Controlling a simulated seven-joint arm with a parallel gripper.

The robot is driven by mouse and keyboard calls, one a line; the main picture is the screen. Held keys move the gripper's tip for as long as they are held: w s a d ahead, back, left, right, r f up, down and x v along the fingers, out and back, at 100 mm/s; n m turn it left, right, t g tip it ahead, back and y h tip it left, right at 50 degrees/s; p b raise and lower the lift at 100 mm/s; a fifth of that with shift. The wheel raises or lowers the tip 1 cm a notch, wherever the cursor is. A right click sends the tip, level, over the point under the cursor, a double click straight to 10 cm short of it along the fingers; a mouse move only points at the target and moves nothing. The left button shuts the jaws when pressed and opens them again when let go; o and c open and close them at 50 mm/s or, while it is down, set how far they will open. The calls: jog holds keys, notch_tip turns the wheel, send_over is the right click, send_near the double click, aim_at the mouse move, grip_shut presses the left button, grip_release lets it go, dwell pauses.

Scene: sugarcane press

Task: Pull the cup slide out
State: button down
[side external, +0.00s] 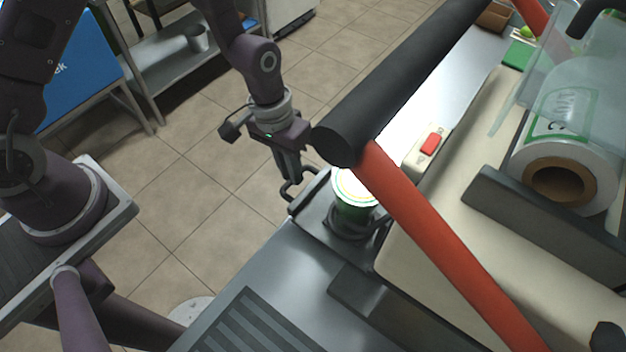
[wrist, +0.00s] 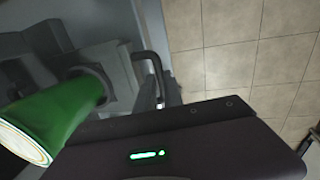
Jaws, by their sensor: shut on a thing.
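The cup slide (side external: 311,212) is a dark grey tray at the front of the press, with a dark loop handle (side external: 286,190) on its outer end. A green cup with a pale round top (side external: 355,187) stands upright in a dark holder on the slide. My gripper (side external: 291,178) points down at the handle and is shut on it, though the fingertips are small and partly hidden. In the wrist view the handle (wrist: 150,58) curves up beside the green cup (wrist: 62,118), and my gripper's body covers the lower part.
A red switch (side external: 431,144) and a sealing-film roll (side external: 565,170) are on the machine. A grooved drip tray (side external: 250,325) lies in the foreground. Open tiled floor lies left of the handle.

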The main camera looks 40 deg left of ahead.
jog(key=shift+a, duration=1)
jog(key=shift+s, duration=0.1)
jog(key=c, duration=1.5)
grip_release()
jog(key=r, duration=0.2)
jog(key=a+r, duration=0.1)
jog(key=r, duration=0.4)
jog(key=shift+a, duration=0.15)
